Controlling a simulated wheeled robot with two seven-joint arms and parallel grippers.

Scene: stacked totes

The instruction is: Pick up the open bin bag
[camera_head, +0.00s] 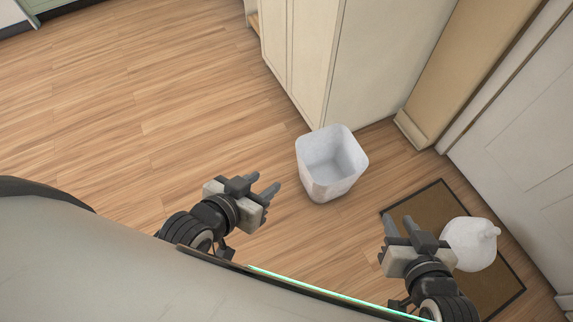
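A white open-topped bin or bag (313,183) stands upright on the wooden floor in front of the cream cabinet. Its rim is open and its inside looks empty; I cannot tell whether a separate liner is in it. A closed white bag (468,246) with a knotted top sits on the brown doormat. My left gripper (263,184) is open and empty, left of the open bin and apart from it. My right gripper (401,226) is open and empty, below and right of the bin. It overlaps the doormat in the picture, left of the closed bag.
The cream cabinet (340,65) rises just behind the bin. The brown doormat (432,200) lies before a white door (525,125) on the right. The wooden floor (150,120) to the left is clear. Green cabinetry (45,6) shows at the top left.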

